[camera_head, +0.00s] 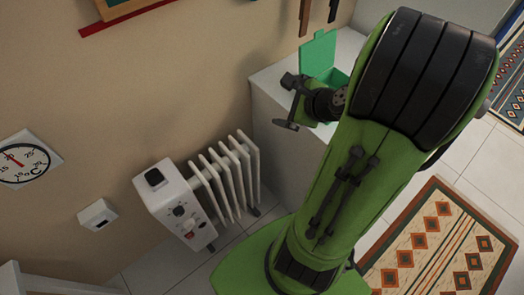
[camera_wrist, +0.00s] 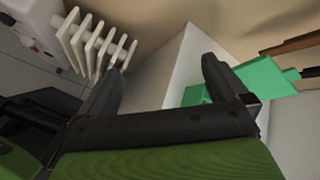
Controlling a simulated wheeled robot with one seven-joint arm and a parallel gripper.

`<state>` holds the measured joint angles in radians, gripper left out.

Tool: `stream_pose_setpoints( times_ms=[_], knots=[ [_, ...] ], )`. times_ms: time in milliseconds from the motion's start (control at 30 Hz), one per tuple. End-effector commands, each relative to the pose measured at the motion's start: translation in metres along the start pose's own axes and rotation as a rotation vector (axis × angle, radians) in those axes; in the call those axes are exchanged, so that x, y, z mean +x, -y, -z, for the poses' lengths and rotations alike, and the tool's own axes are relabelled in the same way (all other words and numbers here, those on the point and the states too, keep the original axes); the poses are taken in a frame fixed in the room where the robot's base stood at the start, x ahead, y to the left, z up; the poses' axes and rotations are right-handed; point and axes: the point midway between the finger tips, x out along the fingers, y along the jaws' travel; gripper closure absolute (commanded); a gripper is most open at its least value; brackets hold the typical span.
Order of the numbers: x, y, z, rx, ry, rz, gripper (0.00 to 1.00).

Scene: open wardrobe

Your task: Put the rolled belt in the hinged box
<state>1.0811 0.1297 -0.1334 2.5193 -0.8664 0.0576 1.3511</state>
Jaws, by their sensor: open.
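The green hinged box (camera_head: 318,56) stands on a white cabinet in the head view, its lid raised. My arm and gripper hide part of its body. It also shows in the wrist view (camera_wrist: 268,76), partly behind my right-hand finger. My gripper (camera_head: 287,103) is in front of and left of the box, over the cabinet's left side in the picture. In the wrist view my gripper (camera_wrist: 160,65) has its two fingers wide apart with nothing between them. I cannot make out the rolled belt in either view.
The white cabinet (camera_head: 272,130) is largely behind my arm. A white radiator (camera_head: 228,180) stands left of it by the wall. Brown and dark strips (camera_head: 305,17) hang above the box. A patterned rug (camera_head: 440,245) lies on the tiled floor at right.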

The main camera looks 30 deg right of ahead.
Motion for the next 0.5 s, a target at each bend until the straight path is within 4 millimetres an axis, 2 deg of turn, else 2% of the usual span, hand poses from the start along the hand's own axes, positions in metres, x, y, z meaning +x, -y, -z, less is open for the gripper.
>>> stream_pose_setpoints(
  times_ms=[33,133,200,300,333,400,500],
  knots=[
    [-0.001,-0.019,-0.034,-0.266,0.01,-0.088,0.0],
    [-0.018,-0.063,-0.079,-0.832,0.03,-0.26,0.0],
    [-0.041,-0.09,-0.1,-1.226,0.055,-0.353,0.0],
    [-0.081,-0.118,-0.117,-1.721,0.101,-0.438,0.0],
    [-0.092,-0.124,-0.118,-1.839,0.115,-0.455,0.0],
    [-0.115,-0.134,-0.119,-2.056,0.147,-0.476,0.0],
    [-0.134,-0.141,-0.116,-2.227,0.179,-0.491,0.0]
  ],
)
